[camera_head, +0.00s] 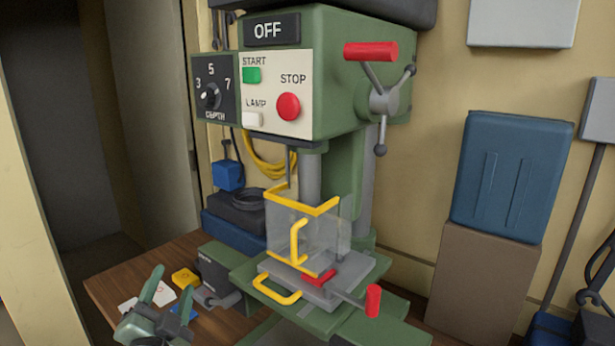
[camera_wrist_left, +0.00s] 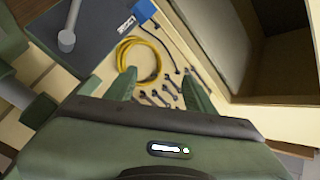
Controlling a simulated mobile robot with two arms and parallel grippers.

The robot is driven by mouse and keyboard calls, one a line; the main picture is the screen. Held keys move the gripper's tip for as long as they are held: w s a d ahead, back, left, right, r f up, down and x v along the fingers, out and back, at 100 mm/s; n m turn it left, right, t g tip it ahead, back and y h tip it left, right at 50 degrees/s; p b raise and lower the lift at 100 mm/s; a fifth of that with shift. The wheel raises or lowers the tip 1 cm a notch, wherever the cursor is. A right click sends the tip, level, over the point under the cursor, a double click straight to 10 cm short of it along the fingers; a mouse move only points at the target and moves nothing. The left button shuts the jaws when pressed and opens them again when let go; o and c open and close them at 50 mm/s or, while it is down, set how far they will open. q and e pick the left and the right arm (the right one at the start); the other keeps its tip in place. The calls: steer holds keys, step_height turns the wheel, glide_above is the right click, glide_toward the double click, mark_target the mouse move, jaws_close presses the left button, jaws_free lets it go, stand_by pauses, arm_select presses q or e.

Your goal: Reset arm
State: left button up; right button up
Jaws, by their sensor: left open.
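My left gripper (camera_head: 171,285) is at the lower left of the head view, above the left end of the wooden bench. Its two green fingers are apart with nothing between them. In the left wrist view the same open fingers (camera_wrist_left: 160,84) point towards a wall with a coiled yellow cable and several hanging tools. They appear clear of both. My right gripper is in neither view.
A green drill press (camera_head: 340,80) with a red-handled lever and clear guard (camera_head: 322,228) stands right of my gripper. A yellow block (camera_head: 185,278) and cards lie on the bench (camera_head: 130,266). A blue container (camera_head: 510,178) stands at right.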

arm_select(q)
steer(key=s+f+n+g, duration=0.3)
steer(key=s+f+g, duration=0.25)
steer(key=f, duration=0.75)
steer(key=s+d+f+n+g+h, duration=0.1)
steer(key=s+d+f+g, duration=0.15)
steer(key=s+f, duration=0.45)
steer(key=s+d+f+n+g+h, duration=0.1)
steer(key=s+f+g, duration=0.3)
steer(key=s, duration=0.6)
steer(key=s+d+f+n+g+h, duration=0.1)
steer(key=s+d+f+n+g, duration=0.1)
steer(key=s+f+g, duration=0.35)
steer(key=s+f, duration=0.2)
steer(key=f, duration=1.1)
steer(key=s+f, duration=0.3)
steer(key=f, duration=1.1)
steer(key=s+a+f, duration=0.1)
steer(key=s+f, duration=0.6)
steer(key=s, duration=0.1)
steer(key=s+a+f, duration=0.2)
steer(key=s+f, duration=0.6)
steer(key=shift+a+m+y, duration=0.25)
steer(key=shift+m+y, duration=0.05)
steer(key=shift+m, duration=0.1)
steer(key=shift+r+g, duration=0.1)
steer(key=shift+g, duration=0.15)
